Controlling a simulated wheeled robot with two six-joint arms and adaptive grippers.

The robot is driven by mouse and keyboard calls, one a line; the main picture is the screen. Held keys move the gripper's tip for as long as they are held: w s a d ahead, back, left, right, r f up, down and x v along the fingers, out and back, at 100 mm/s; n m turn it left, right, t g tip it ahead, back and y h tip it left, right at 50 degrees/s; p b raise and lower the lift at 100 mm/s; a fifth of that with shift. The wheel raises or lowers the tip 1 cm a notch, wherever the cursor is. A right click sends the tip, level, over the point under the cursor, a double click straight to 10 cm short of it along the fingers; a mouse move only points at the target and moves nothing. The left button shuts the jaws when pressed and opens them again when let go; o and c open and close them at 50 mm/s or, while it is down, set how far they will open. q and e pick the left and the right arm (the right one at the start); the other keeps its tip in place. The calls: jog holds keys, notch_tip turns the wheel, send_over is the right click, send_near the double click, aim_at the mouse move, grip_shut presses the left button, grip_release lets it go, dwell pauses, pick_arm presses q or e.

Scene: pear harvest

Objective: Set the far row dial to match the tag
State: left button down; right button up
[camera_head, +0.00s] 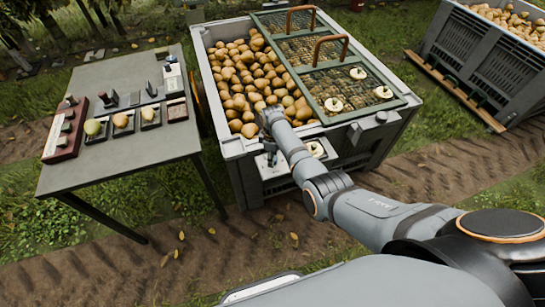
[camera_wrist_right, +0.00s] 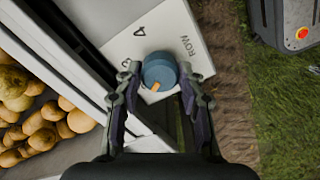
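In the right wrist view a blue round dial (camera_wrist_right: 159,71) with an orange mark sits on a white plate (camera_wrist_right: 185,25) lettered ROW, with a 4 beside the dial. The orange mark points toward the bottom of the picture. My right gripper (camera_wrist_right: 160,82) is open, its two fingers on either side of the dial's near part; contact cannot be told. In the head view my right gripper (camera_head: 268,128) is at the near left corner of the pear bin (camera_head: 238,150), and the dial cannot be made out there. My left gripper is out of view. I cannot identify the tag.
A grey table (camera_head: 85,178) at left holds pears on black trays, a brown board (camera_head: 65,128) and small devices. Another pear bin (camera_head: 490,50) stands at upper right. Bare soil lies in front.

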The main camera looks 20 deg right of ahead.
jog(key=c, duration=0.3)
jog(key=shift+r+m+p, duration=0.1)
jog(key=shift+m+p, duration=0.4)
jog(key=shift+m, duration=0.2)
jog(key=m+p, duration=0.1)
jog(key=m, duration=0.1)
jog(key=shift+m, duration=0.3)
jog(key=m+p, duration=0.1)
jog(key=m, duration=0.6)
jog(key=shift+m+p, duration=0.3)
